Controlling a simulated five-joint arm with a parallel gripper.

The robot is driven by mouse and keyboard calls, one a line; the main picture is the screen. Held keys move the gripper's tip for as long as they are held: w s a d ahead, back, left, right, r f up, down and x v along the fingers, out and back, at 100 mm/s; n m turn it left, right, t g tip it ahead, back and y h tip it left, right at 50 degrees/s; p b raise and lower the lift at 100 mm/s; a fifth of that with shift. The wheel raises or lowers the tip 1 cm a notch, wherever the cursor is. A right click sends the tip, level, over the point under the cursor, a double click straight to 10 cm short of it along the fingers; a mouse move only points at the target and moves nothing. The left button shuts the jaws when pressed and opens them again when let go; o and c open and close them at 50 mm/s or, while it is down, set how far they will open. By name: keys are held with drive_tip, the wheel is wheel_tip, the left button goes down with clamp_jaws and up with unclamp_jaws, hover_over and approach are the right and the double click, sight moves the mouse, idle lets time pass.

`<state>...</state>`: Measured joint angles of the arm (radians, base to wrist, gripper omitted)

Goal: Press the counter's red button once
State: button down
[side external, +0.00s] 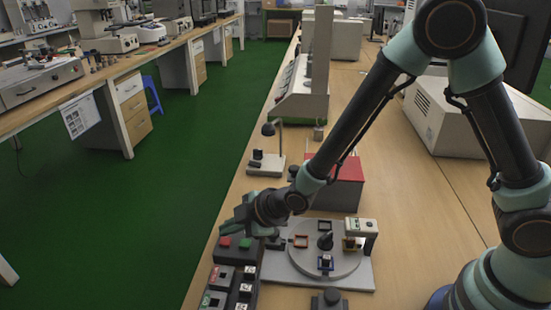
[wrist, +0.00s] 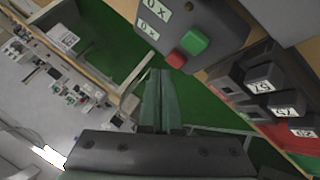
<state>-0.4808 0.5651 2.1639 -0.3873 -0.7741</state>
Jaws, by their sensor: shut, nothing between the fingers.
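The counter is a dark box (wrist: 208,18) with two small white displays, a red button (wrist: 176,59) and a green button (wrist: 194,42). In the side view the red button (side external: 225,242) and green button (side external: 245,243) lie just below my gripper (side external: 230,226). My gripper is shut and empty. In the wrist view its fingertips (wrist: 160,73) end just below and left of the red button, with a small visible gap in the picture. I cannot tell the height gap. The displays read like "0 X", and the gripper does not cover the red button.
Dark numbered blocks (wrist: 265,78) stand beside the counter, also at the table's left edge (side external: 246,289). A round turntable (side external: 340,268) with coloured square frames stands to the right. A red-topped box (side external: 345,168) and small lamp stand (side external: 266,163) are behind. Green floor lies left.

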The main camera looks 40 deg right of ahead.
drive_tip(key=shift+f, duration=0.15)
drive_tip(key=shift+f, duration=0.3)
drive_tip(key=shift+f, duration=0.4)
idle(0.8)
drive_tip(key=shift+r, duration=0.85)
drive_tip(key=shift+r, duration=2.5)
